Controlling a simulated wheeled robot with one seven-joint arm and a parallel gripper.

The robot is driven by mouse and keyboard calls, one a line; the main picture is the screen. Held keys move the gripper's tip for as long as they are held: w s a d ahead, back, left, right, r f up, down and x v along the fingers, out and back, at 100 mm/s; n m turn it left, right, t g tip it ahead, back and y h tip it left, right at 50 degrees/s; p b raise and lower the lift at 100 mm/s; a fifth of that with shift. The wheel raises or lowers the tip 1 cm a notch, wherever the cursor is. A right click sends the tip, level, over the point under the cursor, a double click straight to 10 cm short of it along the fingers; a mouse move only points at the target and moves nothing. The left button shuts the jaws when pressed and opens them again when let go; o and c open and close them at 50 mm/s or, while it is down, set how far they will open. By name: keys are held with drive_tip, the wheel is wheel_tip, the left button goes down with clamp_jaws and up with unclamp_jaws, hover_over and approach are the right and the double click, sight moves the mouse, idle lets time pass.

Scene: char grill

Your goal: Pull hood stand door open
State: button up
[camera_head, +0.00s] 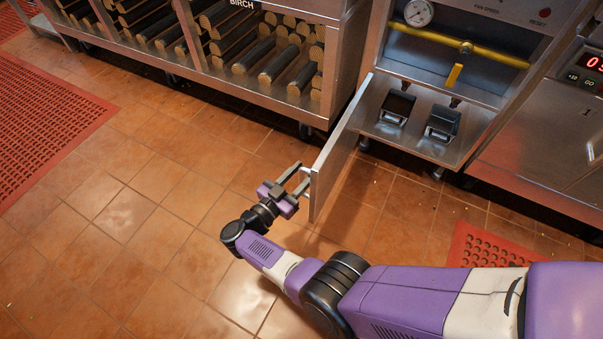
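The hood stand door (337,150) is a flat steel panel. It stands swung well out from the stand, seen nearly edge-on, and the cabinet interior is exposed. A pale handle (306,171) shows on the door's left face, near its free edge. The fingertips reach close to the door's face. I cannot tell whether they touch the handle. My purple arm reaches in from the lower right.
The open stand (425,143) holds two dark pedals or boxes, a yellow pipe (480,54) and a gauge (418,12). A wood storage rack (250,85) stands to the left. Red mats (45,125) lie at the far left and lower right. The tiled floor left of my gripper is clear.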

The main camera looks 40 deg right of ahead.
drive_tip(key=s+a, duration=0.1)
drive_tip(key=a, duration=0.6)
drive_tip(key=shift+a, duration=0.35)
drive_tip(key=shift+s, duration=0.1)
idle(0.4)
